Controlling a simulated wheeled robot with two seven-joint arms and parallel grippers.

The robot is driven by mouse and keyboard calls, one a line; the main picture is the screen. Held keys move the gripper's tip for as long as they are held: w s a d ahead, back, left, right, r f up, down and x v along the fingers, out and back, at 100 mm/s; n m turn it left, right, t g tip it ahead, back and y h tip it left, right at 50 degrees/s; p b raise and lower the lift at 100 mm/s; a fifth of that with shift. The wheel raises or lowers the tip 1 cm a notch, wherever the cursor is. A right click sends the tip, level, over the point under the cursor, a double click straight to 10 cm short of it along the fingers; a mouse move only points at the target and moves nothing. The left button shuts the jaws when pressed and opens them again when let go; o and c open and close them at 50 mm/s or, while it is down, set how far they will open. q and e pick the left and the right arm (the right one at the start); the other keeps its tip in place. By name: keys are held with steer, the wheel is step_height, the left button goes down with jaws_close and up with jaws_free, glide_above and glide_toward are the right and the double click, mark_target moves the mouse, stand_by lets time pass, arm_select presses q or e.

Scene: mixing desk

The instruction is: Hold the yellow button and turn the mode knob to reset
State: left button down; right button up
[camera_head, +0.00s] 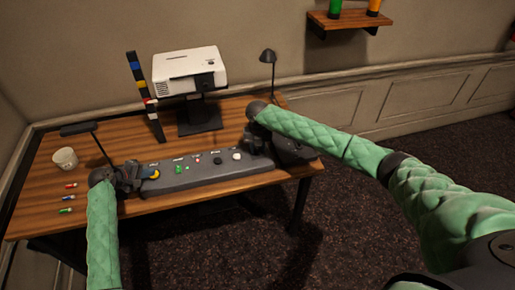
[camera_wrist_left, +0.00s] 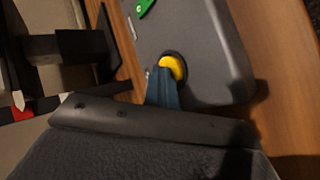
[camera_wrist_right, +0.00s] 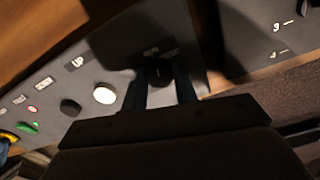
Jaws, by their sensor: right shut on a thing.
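The yellow button (camera_head: 154,174) is at the left end of the grey console (camera_head: 200,176); it also shows in the left wrist view (camera_wrist_left: 174,67). My left gripper (camera_head: 140,178) is over that end. Its blue-grey fingers (camera_wrist_left: 165,80) look shut together, with their tips at the button and covering part of it. The black mode knob (camera_wrist_right: 160,73) is at the console's other end. My right gripper (camera_wrist_right: 161,85) is shut on this knob, a finger on each side. In the head view my right arm and gripper (camera_head: 256,140) hide the knob. Its pointer setting is too dark to read.
Green controls (camera_head: 179,170), a black knob (camera_head: 217,159) and a white knob (camera_head: 236,156) lie between my grippers. A projector (camera_head: 185,72) stands behind the console. A white cup (camera_head: 65,158) and several markers (camera_head: 70,185) are at the table's left.

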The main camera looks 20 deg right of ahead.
stand_by(0.3)
steer(key=shift+m, duration=1.3)
steer(key=shift+m, duration=2.6)
